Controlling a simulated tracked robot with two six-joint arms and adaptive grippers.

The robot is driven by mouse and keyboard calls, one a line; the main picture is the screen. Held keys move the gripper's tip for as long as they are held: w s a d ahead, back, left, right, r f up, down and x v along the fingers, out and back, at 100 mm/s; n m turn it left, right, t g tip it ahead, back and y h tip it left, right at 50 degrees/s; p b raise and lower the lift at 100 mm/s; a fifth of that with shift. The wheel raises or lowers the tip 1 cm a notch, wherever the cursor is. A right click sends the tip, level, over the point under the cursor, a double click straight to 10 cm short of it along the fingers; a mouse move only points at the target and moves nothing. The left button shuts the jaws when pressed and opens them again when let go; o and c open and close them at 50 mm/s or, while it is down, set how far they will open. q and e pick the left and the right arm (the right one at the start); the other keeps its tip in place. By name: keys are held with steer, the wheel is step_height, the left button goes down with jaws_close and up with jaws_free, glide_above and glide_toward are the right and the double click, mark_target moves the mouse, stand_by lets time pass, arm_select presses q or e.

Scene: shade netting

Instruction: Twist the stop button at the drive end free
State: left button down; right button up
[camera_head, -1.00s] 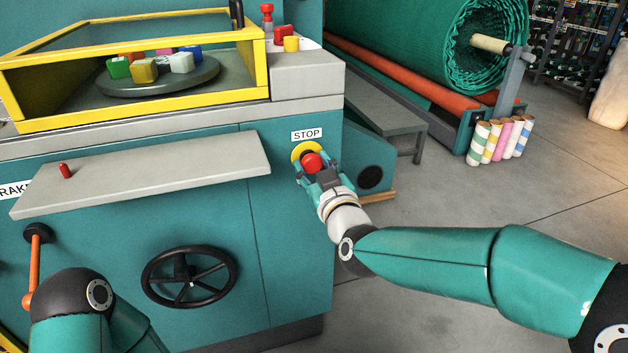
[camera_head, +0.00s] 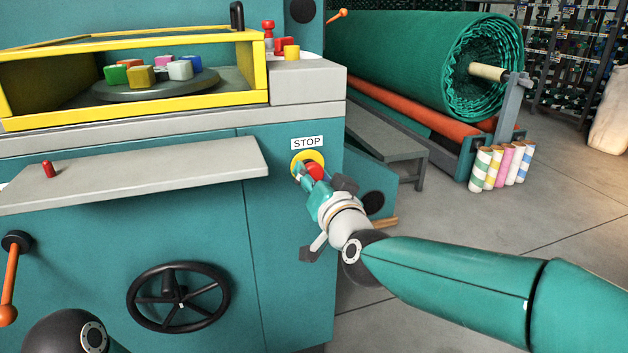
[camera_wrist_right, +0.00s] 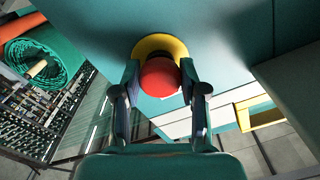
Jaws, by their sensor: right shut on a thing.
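The red stop button (camera_head: 315,172) sits on a yellow round plate (camera_head: 299,158) on the teal machine front, under a white STOP label (camera_head: 307,143). In the right wrist view the red button (camera_wrist_right: 160,77) lies between the two fingers of my right gripper (camera_wrist_right: 159,90), with the yellow plate (camera_wrist_right: 158,43) behind it. My right gripper (camera_head: 312,175) is shut on the button in the head view and hides part of it. Only part of my left arm shows at the lower left; its gripper is out of view.
A grey shelf (camera_head: 140,178) with a small red peg juts out left of the button. A black handwheel (camera_head: 178,297) and an orange lever (camera_head: 10,275) are below it. A grey bench (camera_head: 385,140) and a green net roll (camera_head: 420,65) stand to the right.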

mark_target(315, 177)
steer(key=o, duration=1)
steer(key=shift+w+d, duration=0.15)
steer(key=shift+d, duration=0.1)
steer(key=shift+o, duration=0.2)
steer(key=shift+s+a, duration=0.1)
steer(key=shift+s, duration=0.1)
steer(key=shift+b+v, duration=0.4)
steer(key=shift+v, duration=1)
